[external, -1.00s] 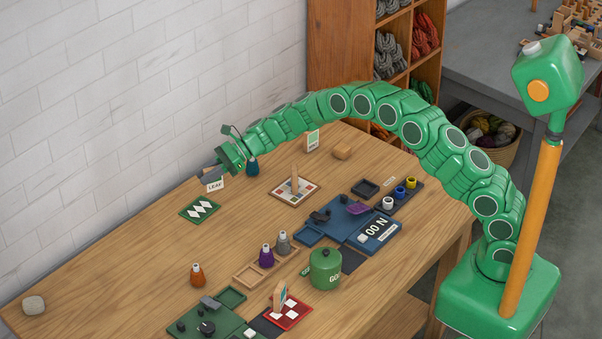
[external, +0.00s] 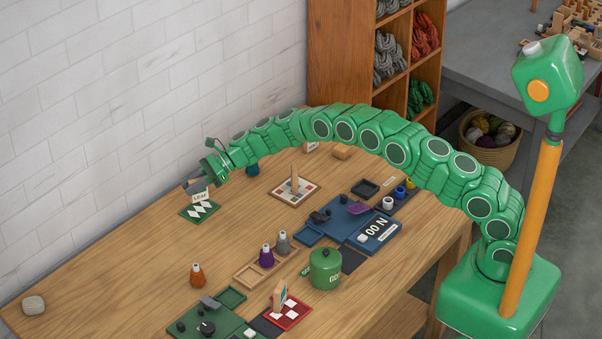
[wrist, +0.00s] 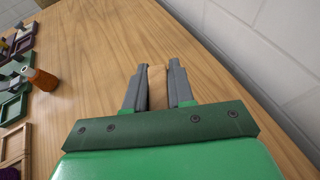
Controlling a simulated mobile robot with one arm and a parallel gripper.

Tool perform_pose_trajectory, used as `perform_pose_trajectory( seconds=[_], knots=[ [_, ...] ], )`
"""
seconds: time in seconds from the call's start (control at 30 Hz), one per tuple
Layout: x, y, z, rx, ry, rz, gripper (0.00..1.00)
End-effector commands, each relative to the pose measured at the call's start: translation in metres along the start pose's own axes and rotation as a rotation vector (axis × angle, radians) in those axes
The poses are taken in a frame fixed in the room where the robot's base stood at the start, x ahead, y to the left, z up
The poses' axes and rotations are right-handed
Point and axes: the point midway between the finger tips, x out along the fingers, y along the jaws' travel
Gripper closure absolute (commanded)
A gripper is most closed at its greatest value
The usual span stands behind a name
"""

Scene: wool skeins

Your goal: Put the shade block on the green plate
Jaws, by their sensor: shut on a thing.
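My gripper (external: 192,185) is shut on a shade block (external: 200,196), a small upright block with a pale face that reads LEAF. The wrist view shows my gripper (wrist: 155,85) with the block's tan wooden back (wrist: 157,88) between the two grey fingers. The green plate (external: 187,211), a flat dark green square with white diamonds, lies on the table by the wall. The block is at the plate's far edge in the picture, over or just above it. I cannot tell whether it touches. The plate is out of sight in the wrist view.
An orange bottle (external: 197,275) stands on the table nearer the front. A wooden plate (external: 274,195) with coloured squares bears an upright block, and so does a red plate (external: 296,316). A green canister (external: 325,268) stands mid-table. The table left of the green plate is clear.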

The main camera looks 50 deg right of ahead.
Motion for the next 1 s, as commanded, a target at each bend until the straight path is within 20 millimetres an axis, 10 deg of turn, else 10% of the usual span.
perform_pose_trajectory(
  seconds=[0.83, 0.87, 1.0],
  knots=[
    [0.019, -0.004, -0.035, 0.000, -0.001, 0.001, 1.00],
    [0.019, -0.004, -0.035, 0.000, -0.001, 0.001, 0.75],
    [0.019, -0.004, -0.035, 0.000, -0.001, 0.001, 0.54]
  ],
)
